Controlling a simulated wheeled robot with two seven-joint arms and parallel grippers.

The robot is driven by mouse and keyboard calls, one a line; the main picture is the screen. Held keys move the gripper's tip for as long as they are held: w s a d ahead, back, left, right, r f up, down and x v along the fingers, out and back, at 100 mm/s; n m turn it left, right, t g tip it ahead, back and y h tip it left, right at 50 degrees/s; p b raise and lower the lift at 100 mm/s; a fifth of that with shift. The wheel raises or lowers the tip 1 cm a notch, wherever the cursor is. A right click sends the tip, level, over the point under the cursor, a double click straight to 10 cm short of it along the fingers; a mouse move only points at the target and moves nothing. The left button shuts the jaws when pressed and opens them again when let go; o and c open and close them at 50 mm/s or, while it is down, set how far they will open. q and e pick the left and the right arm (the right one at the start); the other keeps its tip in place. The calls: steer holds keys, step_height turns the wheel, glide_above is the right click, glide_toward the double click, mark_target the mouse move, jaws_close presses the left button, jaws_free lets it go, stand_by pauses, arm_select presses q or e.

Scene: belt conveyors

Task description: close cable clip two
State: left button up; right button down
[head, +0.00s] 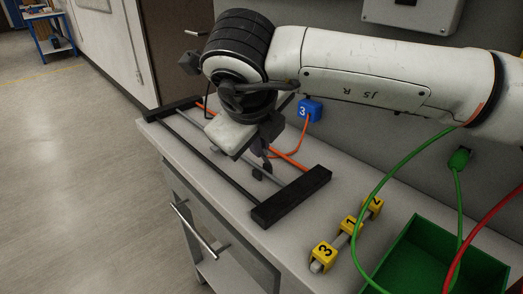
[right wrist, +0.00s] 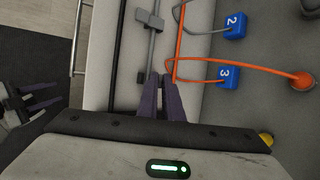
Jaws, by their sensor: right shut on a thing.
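The dark frame (head: 292,197) lies on the bench and carries a grey rail and an orange cable (head: 288,160). In the right wrist view a grey clip (right wrist: 149,21) sits on the rail, away from my fingers. My right gripper (right wrist: 161,80) points down at the rail, its purple fingers shut on what seems to be a small dark clip there, mostly hidden by them. I cannot read which number it bears. The right gripper also shows in the head view (head: 264,163). My left gripper (right wrist: 48,98) is at the left of the right wrist view, fingers apart and empty.
Blue blocks marked 3 (right wrist: 229,77) and 2 (right wrist: 235,25) are on the wall, with cables running from them. Yellow numbered blocks (head: 323,254) on a bar and a green bin (head: 418,236) stand at the right.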

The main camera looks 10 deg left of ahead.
stand_by(0.3)
steer(key=c, duration=1.9)
jaws_free()
steer(key=shift+r, duration=0.1)
steer(key=v, duration=1)
steer(key=shift+s, duration=0.2)
